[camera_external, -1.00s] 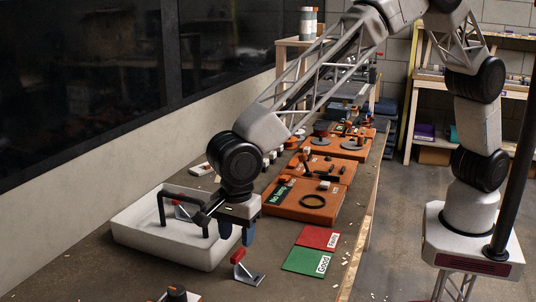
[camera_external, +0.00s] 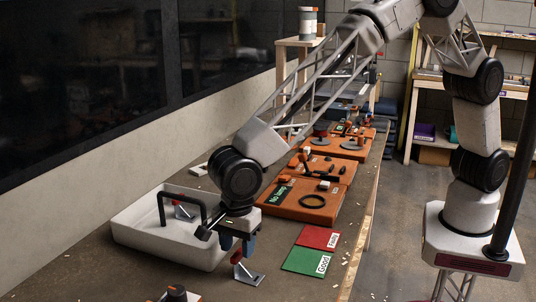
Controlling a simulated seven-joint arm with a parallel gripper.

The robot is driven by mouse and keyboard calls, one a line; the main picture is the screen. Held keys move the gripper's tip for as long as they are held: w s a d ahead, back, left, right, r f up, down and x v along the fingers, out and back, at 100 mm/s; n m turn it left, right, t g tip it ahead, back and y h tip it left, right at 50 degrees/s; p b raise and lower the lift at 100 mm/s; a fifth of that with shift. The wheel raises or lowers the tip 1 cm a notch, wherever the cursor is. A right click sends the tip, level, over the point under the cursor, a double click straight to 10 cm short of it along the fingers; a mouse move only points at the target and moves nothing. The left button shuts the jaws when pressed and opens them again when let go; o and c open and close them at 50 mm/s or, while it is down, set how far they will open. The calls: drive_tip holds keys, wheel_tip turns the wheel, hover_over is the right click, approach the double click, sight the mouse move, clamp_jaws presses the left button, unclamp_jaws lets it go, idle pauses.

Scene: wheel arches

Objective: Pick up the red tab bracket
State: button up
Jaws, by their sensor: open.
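A red tab bracket (camera_external: 249,275), a bent grey metal piece with a red top, stands on the table in front of the white tray. A second bracket with a red top (camera_external: 181,209) lies inside the white tray (camera_external: 124,236). My gripper (camera_external: 238,247) points down directly over the bracket on the table. Its blue fingers are apart, near the height of the red top. I cannot tell from this angle whether the red top is between the fingers or whether they touch it.
A green "Good" card (camera_external: 305,262) and a red card (camera_external: 318,237) lie right of the bracket. Orange fixture boards (camera_external: 306,200) stand behind. A dark and orange part (camera_external: 177,294) is at the front edge. A black handle (camera_external: 183,195) rises over the tray.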

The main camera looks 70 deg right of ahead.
sight(238, 252)
drive_tip(key=shift+d+f, duration=0.15)
drive_tip(key=shift+f, duration=2.1)
clamp_jaws()
